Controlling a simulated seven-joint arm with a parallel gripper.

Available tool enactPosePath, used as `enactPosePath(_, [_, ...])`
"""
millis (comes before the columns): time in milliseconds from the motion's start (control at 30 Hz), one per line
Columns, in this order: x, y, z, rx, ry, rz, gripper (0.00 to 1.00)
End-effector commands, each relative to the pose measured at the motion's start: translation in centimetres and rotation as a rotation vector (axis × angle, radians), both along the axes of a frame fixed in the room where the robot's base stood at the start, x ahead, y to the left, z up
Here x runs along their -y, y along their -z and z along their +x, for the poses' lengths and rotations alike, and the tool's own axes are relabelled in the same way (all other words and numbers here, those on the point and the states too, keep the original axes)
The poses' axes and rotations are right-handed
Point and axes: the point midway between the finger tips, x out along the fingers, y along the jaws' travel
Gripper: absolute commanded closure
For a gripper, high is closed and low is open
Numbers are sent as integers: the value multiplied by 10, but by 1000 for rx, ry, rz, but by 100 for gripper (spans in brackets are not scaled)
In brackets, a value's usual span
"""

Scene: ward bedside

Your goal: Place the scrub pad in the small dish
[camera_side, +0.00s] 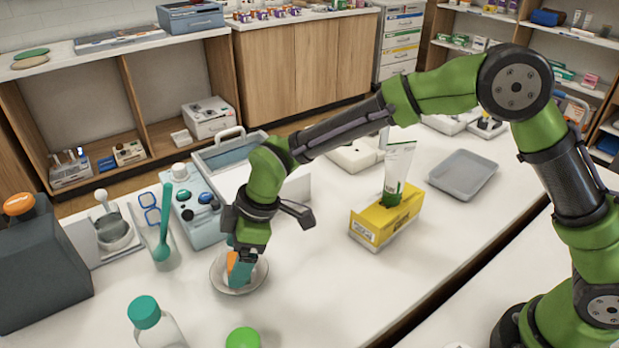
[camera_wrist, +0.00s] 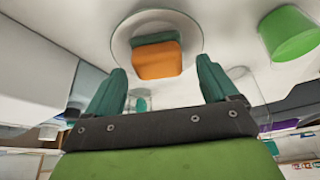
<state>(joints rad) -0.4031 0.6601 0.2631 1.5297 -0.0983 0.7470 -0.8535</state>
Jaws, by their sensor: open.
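The scrub pad (camera_wrist: 157,60), orange with a green layer, lies within the small dish in the wrist view, its near edge close to the rim. In the side view its orange part (camera_side: 232,258) shows beside my finger. The small dish (camera_wrist: 122,36) is pale and round; its rim also shows in the side view (camera_side: 222,282). My gripper (camera_wrist: 160,67) is open, its two teal fingers apart on either side of the pad with gaps between. In the side view my gripper (camera_side: 241,265) is low over the dish and hides part of the pad.
A bottle with a teal cap (camera_side: 145,312) and a green lid (camera_side: 243,338) stand near the front. A tray with a teal spoon (camera_side: 162,225) and a blue device (camera_side: 195,205) are to the left. A yellow box (camera_side: 385,215) stands right, with clear table between.

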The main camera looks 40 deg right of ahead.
Motion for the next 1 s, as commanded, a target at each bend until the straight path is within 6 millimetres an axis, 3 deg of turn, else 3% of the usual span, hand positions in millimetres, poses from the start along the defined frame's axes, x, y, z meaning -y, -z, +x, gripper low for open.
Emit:
enactPosePath(300, [26, -66, -9, 4, 3, 2, 13])
enactPosePath(667, [46, -106, -17, 5, 27, 0, 13])
enactPosePath(767, [71, -122, -22, 13, 126, -1, 13])
enactPosePath(867, [114, -146, -37, 24, 309, 12, 13])
enactPosePath(1000, [183, -173, -72, 31, 634, 69, 13])
